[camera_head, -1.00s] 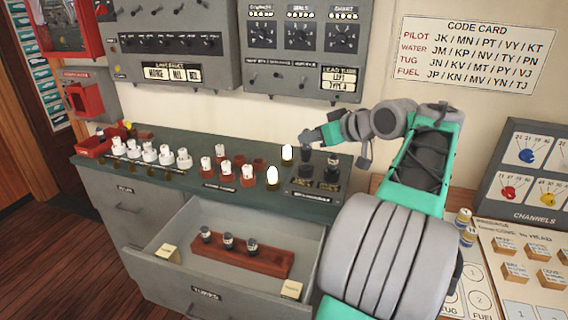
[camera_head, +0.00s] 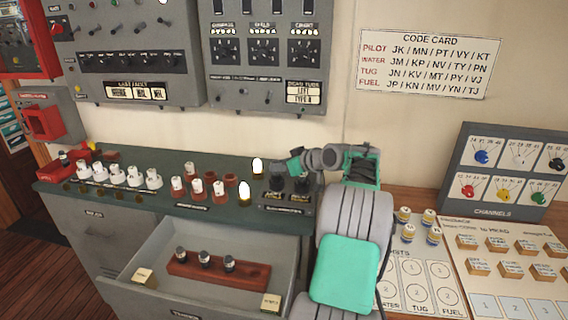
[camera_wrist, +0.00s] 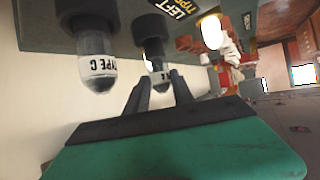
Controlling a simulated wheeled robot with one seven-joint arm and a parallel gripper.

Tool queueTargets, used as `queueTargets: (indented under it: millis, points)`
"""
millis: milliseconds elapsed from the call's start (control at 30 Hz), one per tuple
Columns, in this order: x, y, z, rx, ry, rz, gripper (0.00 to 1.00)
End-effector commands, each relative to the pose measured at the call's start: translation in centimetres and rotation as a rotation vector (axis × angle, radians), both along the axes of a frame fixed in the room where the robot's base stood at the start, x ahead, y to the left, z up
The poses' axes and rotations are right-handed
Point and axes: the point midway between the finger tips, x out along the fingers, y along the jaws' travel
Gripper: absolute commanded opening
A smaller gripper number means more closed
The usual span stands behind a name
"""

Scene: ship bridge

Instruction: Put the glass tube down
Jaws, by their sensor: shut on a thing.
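My gripper (camera_head: 283,166) is at the right end of the green counter, over a dark socket block (camera_head: 287,204). In the wrist view, which looks upside down, my gripper (camera_wrist: 160,82) is shut on a glass tube (camera_wrist: 159,74) with a dark cap-like base and a white label band. The tube's base meets or nearly meets a dark round socket; I cannot tell if it is fully seated. Beside it stands another glass tube (camera_wrist: 96,68) marked TYPE C, apart from my fingers. In the head view my arm and gripper partly hide the held tube.
An open drawer (camera_head: 150,250) below holds a brown rack (camera_head: 215,270) with 3 tubes. White lit bulbs (camera_head: 244,194) and red and white sockets (camera_head: 198,190) stand left of the block. A wall panel (camera_head: 262,55) rises behind. A desk with cards (camera_head: 415,285) lies right.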

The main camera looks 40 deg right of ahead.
Motion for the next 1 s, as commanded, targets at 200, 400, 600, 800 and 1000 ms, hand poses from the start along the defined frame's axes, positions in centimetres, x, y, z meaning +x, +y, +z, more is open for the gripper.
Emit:
queueTargets:
  millis: [200, 400, 600, 800, 1000]
  points:
    - [-0.1, -0.1, -0.6, 0.005, 0.006, -0.003, 0.32]
    - [-0.1, -0.1, -0.5, 0.004, 0.006, -0.002, 0.48]
    - [-0.1, -0.1, -0.5, 0.004, 0.006, -0.002, 0.51]
    - [-1.2, -0.2, 0.1, 0.003, 0.005, -0.004, 0.51]
    - [-5.5, -0.6, 2.4, 0.001, 0.005, -0.006, 0.51]
